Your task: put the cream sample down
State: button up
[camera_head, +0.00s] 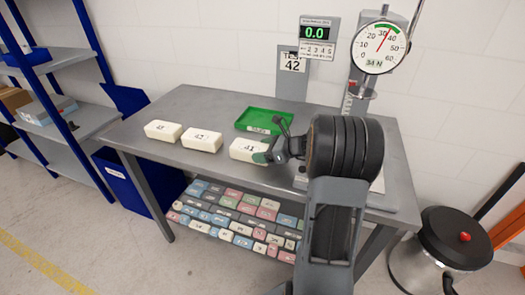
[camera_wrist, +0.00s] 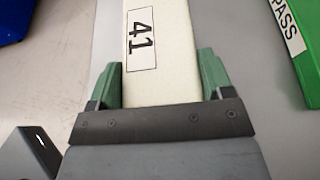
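A cream sample (camera_head: 246,149) marked 41 is at the right end of a row of cream blocks on the grey table (camera_head: 180,175). In the wrist view the sample (camera_wrist: 160,45) lies between the green fingers of my gripper (camera_wrist: 160,78). Both fingers sit against its sides, with no clear gap. In the head view my gripper (camera_head: 268,151) reaches it from the right. The sample appears at or very near table height; I cannot tell whether it touches. Its near end is hidden by my gripper.
Two more cream blocks (camera_head: 163,130) (camera_head: 201,140) stand to the left. A green tray (camera_head: 258,117) lies behind; its PASS label (camera_wrist: 287,22) shows in the wrist view. A dial gauge (camera_head: 374,48) and a TEST 42 sign (camera_head: 292,62) stand at the back.

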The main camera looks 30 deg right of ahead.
jog(key=o, duration=0.5)
jog(key=shift+c, duration=0.2)
jog(key=shift+r, duration=0.1)
